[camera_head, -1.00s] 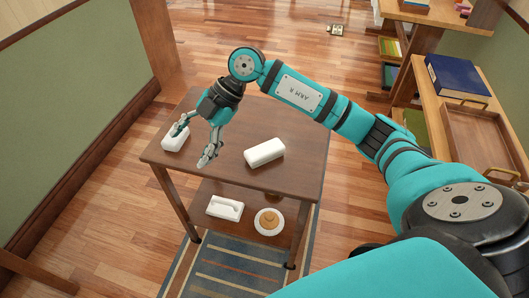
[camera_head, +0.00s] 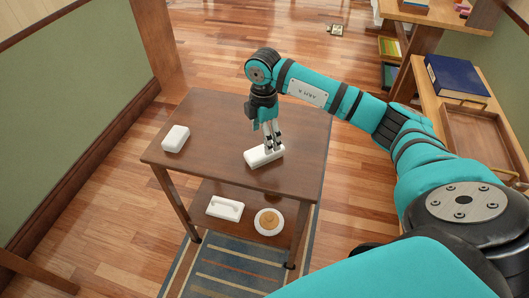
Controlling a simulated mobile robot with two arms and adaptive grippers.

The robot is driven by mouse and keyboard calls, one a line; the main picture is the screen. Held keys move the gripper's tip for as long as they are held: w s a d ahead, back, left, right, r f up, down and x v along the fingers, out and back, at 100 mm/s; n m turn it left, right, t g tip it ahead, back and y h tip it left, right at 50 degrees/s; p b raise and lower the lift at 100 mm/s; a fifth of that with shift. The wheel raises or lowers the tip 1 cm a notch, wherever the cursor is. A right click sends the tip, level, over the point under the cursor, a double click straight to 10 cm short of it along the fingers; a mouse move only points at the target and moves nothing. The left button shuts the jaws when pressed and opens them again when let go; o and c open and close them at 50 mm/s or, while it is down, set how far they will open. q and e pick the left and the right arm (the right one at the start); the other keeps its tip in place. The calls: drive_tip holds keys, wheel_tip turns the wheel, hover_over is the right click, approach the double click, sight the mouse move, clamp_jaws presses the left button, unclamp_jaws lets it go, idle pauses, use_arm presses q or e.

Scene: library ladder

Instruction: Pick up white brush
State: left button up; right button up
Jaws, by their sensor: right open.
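Two plain white blocks lie on the brown table; I cannot tell from their shape which one is the white brush. One white block (camera_head: 258,160) is near the table's middle right. The other white block (camera_head: 175,139) is near its left edge. My right gripper (camera_head: 270,146) points down at the middle-right block, with its open fingers at the block and hiding part of it. I cannot tell whether they touch it. My left gripper is not in view.
The small brown table (camera_head: 208,127) has free room on its top. Its lower shelf holds a white tray-like piece (camera_head: 225,208) and a white plate (camera_head: 261,227) with a round tan thing. A wooden shelf unit at right carries a blue book (camera_head: 457,77) and a brown tray (camera_head: 478,137).

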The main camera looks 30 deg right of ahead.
drive_tip(key=shift+d+f+p, duration=0.1)
drive_tip(key=shift+f+p, duration=0.3)
drive_tip(key=shift+f, duration=2.75)
drive_tip(key=shift+s, duration=0.1)
drive_tip(key=shift+c, duration=0.3)
drive_tip(key=c, duration=1.4)
drive_tip(key=shift+o, duration=0.2)
drive_tip(key=shift+r, duration=0.15)
drive_tip(key=shift+r, duration=0.55)
wheel_tip(320, 180, up, 2)
drive_tip(key=shift+r+b, duration=0.1)
drive_tip(key=shift+b, duration=0.2)
drive_tip(key=s+a+r+b, duration=0.1)
drive_tip(key=s+a, duration=0.7)
drive_tip(key=s, duration=0.5)
drive_tip(key=shift+s+a+r, duration=0.2)
drive_tip(key=shift+s+r, duration=0.05)
drive_tip(key=shift+s, duration=0.05)
